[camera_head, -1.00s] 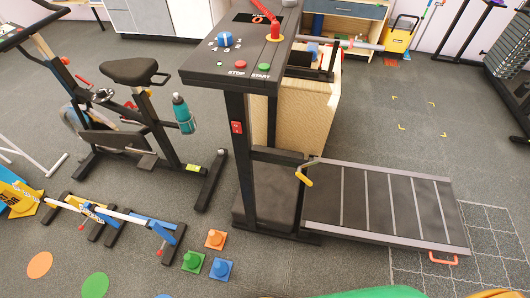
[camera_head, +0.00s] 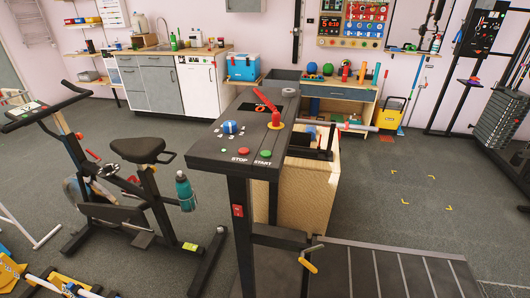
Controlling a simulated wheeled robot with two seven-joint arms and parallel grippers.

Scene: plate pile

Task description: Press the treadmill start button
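The treadmill console (camera_head: 208,154) is a dark sloped panel on dark uprights near the middle of the head view. The green start button (camera_head: 265,154) sits at its front right, above the word START. The red stop button (camera_head: 242,151) is just left of it. A blue knob (camera_head: 229,127) and a red lever (camera_head: 267,101) are farther back on the panel. The treadmill belt (camera_head: 390,275) lies low at the right, cut off by the bottom edge. Neither of my grippers shows in this view.
An exercise bike (camera_head: 137,150) stands left of the console. A wooden box (camera_head: 310,195) is right behind it. A counter with a sink (camera_head: 160,50) and a workbench (camera_head: 345,108) line the back wall. Open grey floor (camera_head: 400,180) lies to the right.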

